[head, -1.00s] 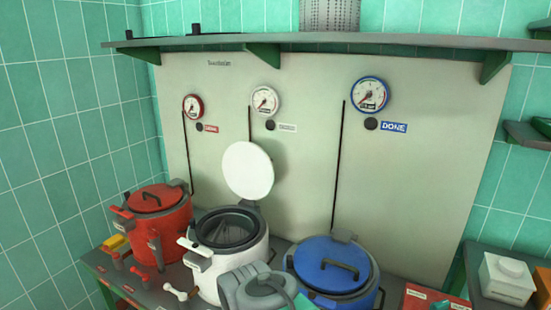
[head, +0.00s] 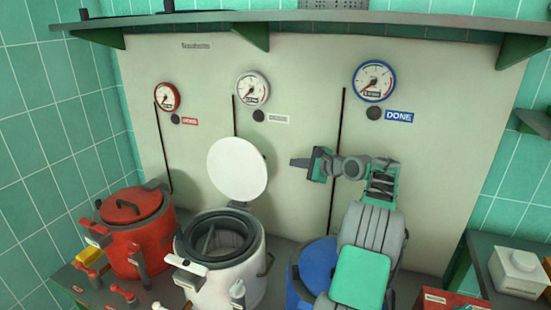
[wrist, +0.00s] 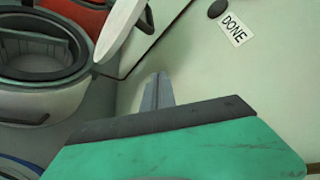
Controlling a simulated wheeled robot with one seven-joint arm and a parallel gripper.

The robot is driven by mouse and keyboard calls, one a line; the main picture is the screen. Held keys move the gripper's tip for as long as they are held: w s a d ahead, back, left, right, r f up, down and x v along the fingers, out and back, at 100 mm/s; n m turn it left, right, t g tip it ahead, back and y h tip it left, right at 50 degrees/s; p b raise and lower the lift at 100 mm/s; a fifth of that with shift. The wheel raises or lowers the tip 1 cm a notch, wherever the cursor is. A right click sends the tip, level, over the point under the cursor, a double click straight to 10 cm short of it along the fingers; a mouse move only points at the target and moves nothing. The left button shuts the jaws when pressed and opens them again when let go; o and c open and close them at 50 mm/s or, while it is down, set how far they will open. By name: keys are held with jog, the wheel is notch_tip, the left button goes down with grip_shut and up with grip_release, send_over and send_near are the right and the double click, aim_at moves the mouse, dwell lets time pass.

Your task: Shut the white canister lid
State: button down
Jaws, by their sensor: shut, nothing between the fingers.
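The white canister (head: 225,268) stands between the red and blue ones, its dark-rimmed mouth open. Its round white lid (head: 238,169) stands raised nearly upright behind the mouth, against the pale back panel. In the wrist view the canister (wrist: 45,95) is at the upper left, with the lid (wrist: 122,28) seen nearly edge-on beside it. My gripper (head: 298,163) is shut and empty, to the right of the lid at about its height, with a gap between them. The gripper's fingers (wrist: 154,92) also show in the wrist view.
The red canister (head: 138,240) stands left with its lid down. The blue canister (head: 308,268) stands right, partly hidden by my arm. Gauges hang on the back panel (head: 310,110) under a shelf (head: 330,27). A white box (head: 517,272) sits at the far right.

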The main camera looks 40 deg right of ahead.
jog(key=w+a+p, duration=0.2)
jog(key=w+a, duration=0.2)
jog(key=w, duration=0.4)
jog(key=shift+a+f, duration=0.15)
jog(key=shift+f, duration=0.1)
jog(key=shift+s+b, duration=0.15)
jog(key=shift+b, duration=0.2)
